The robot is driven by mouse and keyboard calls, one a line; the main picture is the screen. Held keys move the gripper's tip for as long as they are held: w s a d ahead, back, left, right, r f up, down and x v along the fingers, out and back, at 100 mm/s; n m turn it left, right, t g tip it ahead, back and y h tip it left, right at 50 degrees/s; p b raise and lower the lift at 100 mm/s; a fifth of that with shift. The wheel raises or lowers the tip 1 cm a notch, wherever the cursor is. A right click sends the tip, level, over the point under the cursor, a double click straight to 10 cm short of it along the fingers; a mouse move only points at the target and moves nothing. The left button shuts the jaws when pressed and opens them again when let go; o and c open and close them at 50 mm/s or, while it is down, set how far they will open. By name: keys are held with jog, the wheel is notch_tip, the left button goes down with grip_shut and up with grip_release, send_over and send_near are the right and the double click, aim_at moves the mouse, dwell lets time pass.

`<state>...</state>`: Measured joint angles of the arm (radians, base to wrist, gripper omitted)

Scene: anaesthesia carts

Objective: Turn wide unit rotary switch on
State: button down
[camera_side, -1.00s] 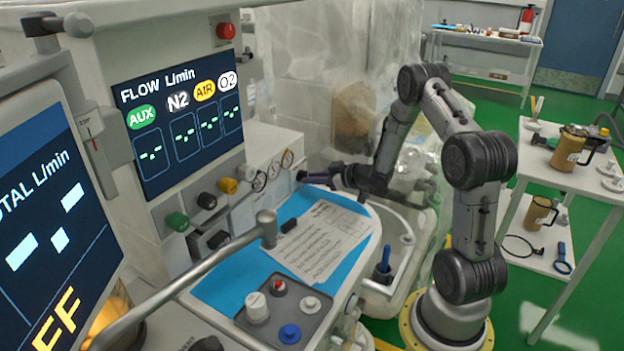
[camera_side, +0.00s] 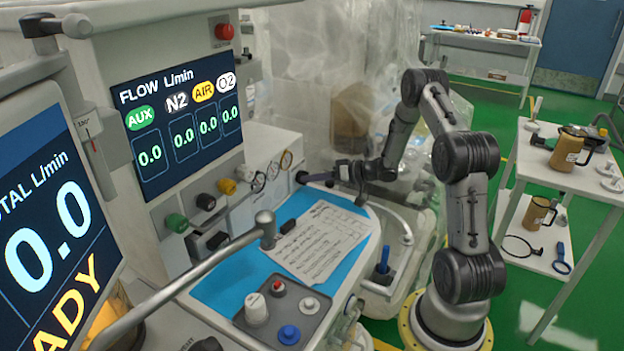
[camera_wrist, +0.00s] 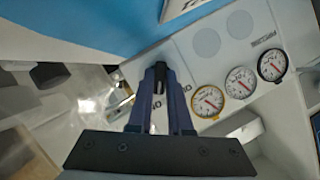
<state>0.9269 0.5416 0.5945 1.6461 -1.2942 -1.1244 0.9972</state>
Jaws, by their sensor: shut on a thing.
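My gripper (camera_side: 322,176) reaches left to the front panel of the wide unit, just above the blue work surface. It is shut on a small dark rotary switch (camera_side: 301,177) at the panel. In the wrist view the fingers of my gripper (camera_wrist: 160,72) close around the switch, which is mostly hidden between them. Part of a printed label with "ON" letters shows beside the fingers. The flow display (camera_side: 180,120) is lit and reads 0.0 in all its columns. The large display (camera_side: 45,230) at left reads 0.0, with "ADY" visible in yellow below.
Several round gauges (camera_wrist: 240,82) sit on the panel close to the fingers. A printed sheet (camera_side: 318,240) lies on the blue surface (camera_side: 222,285). A metal rail (camera_side: 190,275) crosses the front. A side table (camera_side: 570,178) with brown jugs stands at right.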

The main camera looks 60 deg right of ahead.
dwell(0.4)
jog(key=c, duration=0.8)
grip_release()
jog(key=shift+c, duration=0.2)
jog(key=v, duration=0.7)
jog(key=shift+s+d, duration=0.1)
jog(key=shift+s, duration=0.2)
